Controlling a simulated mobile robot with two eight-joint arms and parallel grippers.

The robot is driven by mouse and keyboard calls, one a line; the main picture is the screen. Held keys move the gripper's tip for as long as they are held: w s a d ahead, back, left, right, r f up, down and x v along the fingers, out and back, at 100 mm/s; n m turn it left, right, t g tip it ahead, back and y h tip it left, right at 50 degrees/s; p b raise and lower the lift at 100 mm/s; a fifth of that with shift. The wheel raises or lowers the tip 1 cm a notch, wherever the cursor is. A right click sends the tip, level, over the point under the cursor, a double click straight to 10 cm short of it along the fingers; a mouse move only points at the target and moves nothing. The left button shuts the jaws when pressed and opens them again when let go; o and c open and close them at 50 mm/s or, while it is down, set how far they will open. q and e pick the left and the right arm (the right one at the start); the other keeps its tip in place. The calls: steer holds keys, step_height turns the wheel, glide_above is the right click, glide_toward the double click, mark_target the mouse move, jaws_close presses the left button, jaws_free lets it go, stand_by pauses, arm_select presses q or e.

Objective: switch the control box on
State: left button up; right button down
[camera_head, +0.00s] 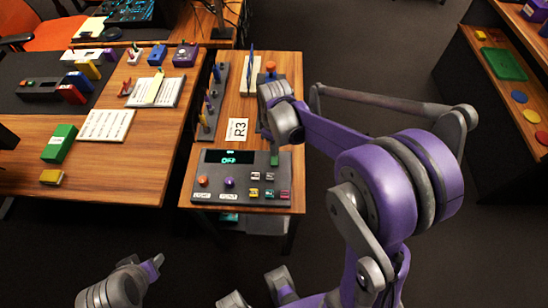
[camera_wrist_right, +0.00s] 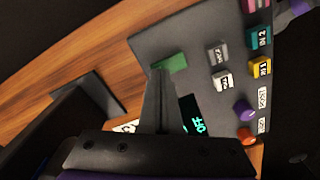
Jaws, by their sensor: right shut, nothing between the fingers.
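The control box (camera_head: 215,180) is a dark grey panel on the front of the small wooden table. Its display (camera_head: 229,158) reads OFF in green letters, and it also shows in the right wrist view (camera_wrist_right: 193,115). A green switch or button (camera_wrist_right: 172,63) sits near the panel's edge; in the head view it shows (camera_head: 274,159) right of the display. My right gripper (camera_wrist_right: 161,72) is shut and empty, pointing down at the green piece. Its fingertips overlap the green piece's near edge in the wrist view; I cannot tell whether they touch.
An R3 label (camera_head: 237,130) lies behind the box. A fixture with pegs (camera_head: 209,110) stands at the back left. Dark floor is free right of the table.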

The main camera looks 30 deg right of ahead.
steer(key=shift+f+b, duration=0.35)
steer(key=shift+f, duration=0.1)
steer(key=shift+r, duration=0.15)
steer(key=shift+r+p, duration=2.25)
steer(key=shift+r, duration=1.15)
steer(key=s+a+r+m+t, duration=0.2)
steer(key=s+a+m, duration=0.1)
steer(key=s, duration=0.4)
steer(key=s+a+r+m+t, duration=0.2)
steer(key=s+a+t, duration=0.1)
steer(key=s, duration=0.5)
steer(key=shift+s+a+r+m+p, duration=0.15)
steer(key=shift+s+a+m+p, duration=0.15)
steer(key=shift+a+m, duration=0.1)
steer(key=shift+w, duration=0.1)
